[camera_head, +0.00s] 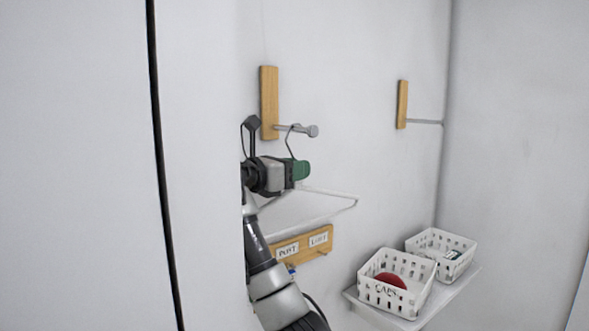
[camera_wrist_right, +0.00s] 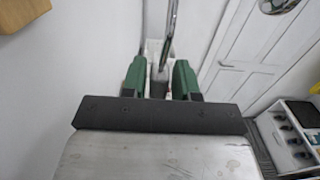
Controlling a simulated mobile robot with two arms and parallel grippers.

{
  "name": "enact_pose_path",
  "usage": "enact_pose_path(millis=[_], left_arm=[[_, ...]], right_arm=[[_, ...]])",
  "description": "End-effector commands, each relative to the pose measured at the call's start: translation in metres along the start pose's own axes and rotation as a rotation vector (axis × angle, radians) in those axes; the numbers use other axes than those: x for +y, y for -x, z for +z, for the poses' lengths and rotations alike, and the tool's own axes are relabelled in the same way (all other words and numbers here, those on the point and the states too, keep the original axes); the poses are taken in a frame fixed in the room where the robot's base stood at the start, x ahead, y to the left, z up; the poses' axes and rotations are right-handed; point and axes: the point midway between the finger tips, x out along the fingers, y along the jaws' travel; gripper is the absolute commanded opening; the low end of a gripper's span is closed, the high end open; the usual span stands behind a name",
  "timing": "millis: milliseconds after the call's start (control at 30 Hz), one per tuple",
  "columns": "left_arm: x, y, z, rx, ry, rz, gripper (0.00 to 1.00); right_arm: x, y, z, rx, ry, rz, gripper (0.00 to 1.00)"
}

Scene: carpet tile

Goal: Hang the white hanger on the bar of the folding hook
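The white hanger (camera_head: 330,215) hangs below my right gripper (camera_head: 302,170) in the head view, its metal hook (camera_head: 289,143) rising above the green fingers. In the right wrist view, my right gripper (camera_wrist_right: 159,82) is shut on the hanger's neck, with the metal hook (camera_wrist_right: 170,35) pointing up between the fingers. The folding hook (camera_head: 269,100) is a wooden wall plate with a grey bar (camera_head: 297,129) sticking out to a round knob. The hanger hook's top overlaps the bar in the head view; I cannot tell whether it is over or beside it. My left gripper is not in view.
A second wooden plate (camera_head: 402,104) with a thin bar is on the wall to the right. Below are a wooden rack (camera_head: 303,245) with labels and two white baskets (camera_head: 408,302) (camera_head: 455,240) on a shelf. A white door (camera_wrist_right: 245,50) shows in the wrist view.

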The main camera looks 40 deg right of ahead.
Motion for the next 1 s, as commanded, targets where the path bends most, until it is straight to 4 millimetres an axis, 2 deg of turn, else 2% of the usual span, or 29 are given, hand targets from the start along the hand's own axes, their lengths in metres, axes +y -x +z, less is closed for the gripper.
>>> enact_pose_path(millis=[33, 100, 433, 567, 800, 1000], left_arm=[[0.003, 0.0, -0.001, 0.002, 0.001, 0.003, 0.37], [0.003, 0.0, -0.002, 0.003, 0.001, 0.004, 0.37], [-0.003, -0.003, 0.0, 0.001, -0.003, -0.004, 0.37], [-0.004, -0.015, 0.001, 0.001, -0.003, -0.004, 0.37], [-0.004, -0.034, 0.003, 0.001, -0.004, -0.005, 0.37], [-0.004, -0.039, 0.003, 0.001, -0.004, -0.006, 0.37]], right_arm=[[0.0, 0.0, 0.0, 0.0, 0.0, 0.0, 0.37], [0.0, 0.0, 0.0, 0.0, 0.0, 0.001, 0.48], [0.0, 0.004, -0.001, 0.0, 0.0, 0.002, 0.48], [0.0, 0.021, -0.003, 0.0, -0.002, 0.003, 0.48], [0.0, 0.061, -0.003, -0.001, -0.002, 0.004, 0.48], [-0.001, 0.076, 0.0, 0.0, -0.001, 0.001, 0.48]])
